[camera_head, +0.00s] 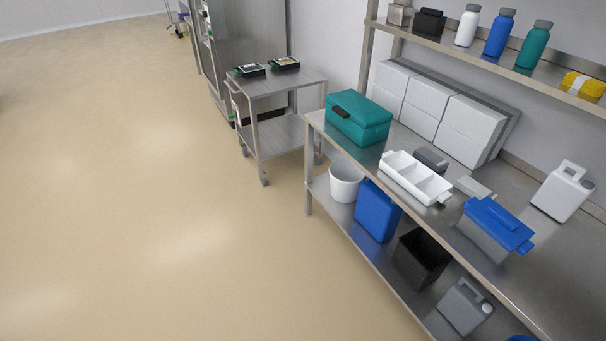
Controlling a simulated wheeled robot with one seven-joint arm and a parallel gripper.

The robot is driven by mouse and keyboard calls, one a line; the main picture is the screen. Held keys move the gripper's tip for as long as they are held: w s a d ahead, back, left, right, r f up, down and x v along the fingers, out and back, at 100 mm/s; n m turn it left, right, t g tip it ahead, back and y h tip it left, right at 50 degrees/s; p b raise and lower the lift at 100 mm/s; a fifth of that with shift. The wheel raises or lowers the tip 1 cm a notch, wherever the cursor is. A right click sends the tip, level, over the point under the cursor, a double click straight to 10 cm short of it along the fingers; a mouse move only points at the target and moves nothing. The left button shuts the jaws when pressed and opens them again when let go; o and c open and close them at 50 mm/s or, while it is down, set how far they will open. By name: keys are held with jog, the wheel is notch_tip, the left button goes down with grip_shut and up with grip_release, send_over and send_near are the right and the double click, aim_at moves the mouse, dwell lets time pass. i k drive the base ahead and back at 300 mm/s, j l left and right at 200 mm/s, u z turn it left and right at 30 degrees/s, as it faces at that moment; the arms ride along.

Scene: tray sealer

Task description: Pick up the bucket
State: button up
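A white round bucket (345,182) stands upright on the lower shelf of the steel workbench, at the left end of that shelf. Its upper rim is partly under the bench top's front edge. No handle can be made out on it. At the bottom right edge, a small part of a blue round thing (521,338) shows, too cut off to identify. My gripper is not in this view.
On the lower shelf (384,275), a blue container (377,211) stands close right of the bucket, then a black bin (422,257) and a grey jug (465,306). The bench top (455,215) holds several boxes. A steel cart (277,85) stands behind left. The floor in front is clear.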

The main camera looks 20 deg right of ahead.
aim_at(346, 178)
jog(key=i+j+z, duration=0.1)
jog(key=i+z, duration=0.2)
jog(key=i+j+z, duration=0.25)
jog(key=i, duration=0.25)
jog(key=i+j+u, duration=0.2)
jog(key=i+u, duration=0.2)
jog(key=i, duration=0.5)
jog(key=i+l+u, duration=0.1)
jog(key=i+u, duration=0.35)
jog(key=i, duration=0.45)
